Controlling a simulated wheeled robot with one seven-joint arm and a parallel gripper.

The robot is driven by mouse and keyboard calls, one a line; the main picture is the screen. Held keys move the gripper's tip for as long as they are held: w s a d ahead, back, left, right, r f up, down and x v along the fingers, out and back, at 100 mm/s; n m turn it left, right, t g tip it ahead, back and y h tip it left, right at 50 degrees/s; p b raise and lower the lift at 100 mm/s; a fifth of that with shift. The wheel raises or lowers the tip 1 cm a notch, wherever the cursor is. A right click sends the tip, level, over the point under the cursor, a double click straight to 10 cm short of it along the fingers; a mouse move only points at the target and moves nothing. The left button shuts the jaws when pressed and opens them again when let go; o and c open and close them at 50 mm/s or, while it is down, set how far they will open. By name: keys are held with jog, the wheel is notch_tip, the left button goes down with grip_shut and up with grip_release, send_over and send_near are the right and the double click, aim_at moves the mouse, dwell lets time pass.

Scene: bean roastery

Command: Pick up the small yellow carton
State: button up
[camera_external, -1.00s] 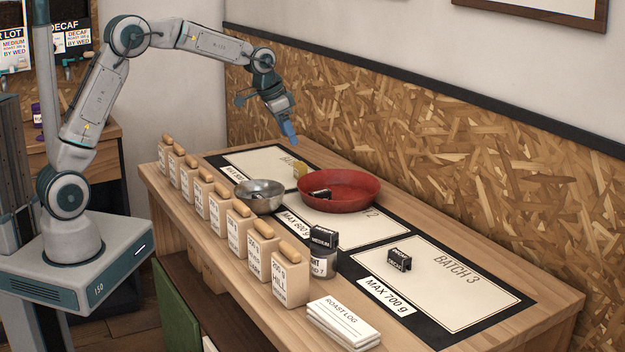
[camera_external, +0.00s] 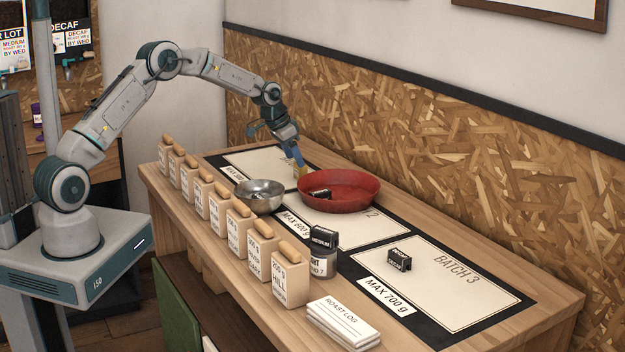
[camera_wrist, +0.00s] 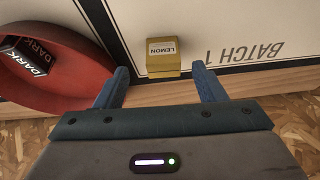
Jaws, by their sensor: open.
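The small yellow carton (camera_wrist: 163,64), with a label reading LEMON, stands on the Batch 1 panel behind the metal bowl. In the wrist view it lies ahead of and between the two blue fingers of my gripper (camera_wrist: 160,86). In the external view my gripper (camera_external: 299,161) points down at the carton (camera_external: 301,172), which is partly hidden by the fingers and the red bowl. My gripper is open, with nothing held.
The red bowl (camera_external: 352,205), holding a black DARK block (camera_wrist: 30,58), stands close beside the carton. A metal bowl (camera_external: 262,204) is nearer the front. Several labelled wooden blocks (camera_external: 237,231) line the front edge. The OSB wall (camera_external: 430,140) is behind.

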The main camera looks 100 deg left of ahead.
aim_at(300, 171)
jog(key=p+x, duration=0.1)
jog(key=x, duration=0.1)
jog(key=p+x, duration=0.1)
jog(key=x, duration=0.1)
jog(key=shift+w+a+r, duration=0.1)
jog(key=shift+a+r, duration=0.05)
jog(key=shift+a, duration=0.25)
jog(key=shift+w+a+f, duration=0.1)
jog(key=shift+w+f, duration=0.05)
jog(key=shift+f, duration=0.45)
jog(key=shift+c, duration=0.3)
jog(key=c, duration=1)
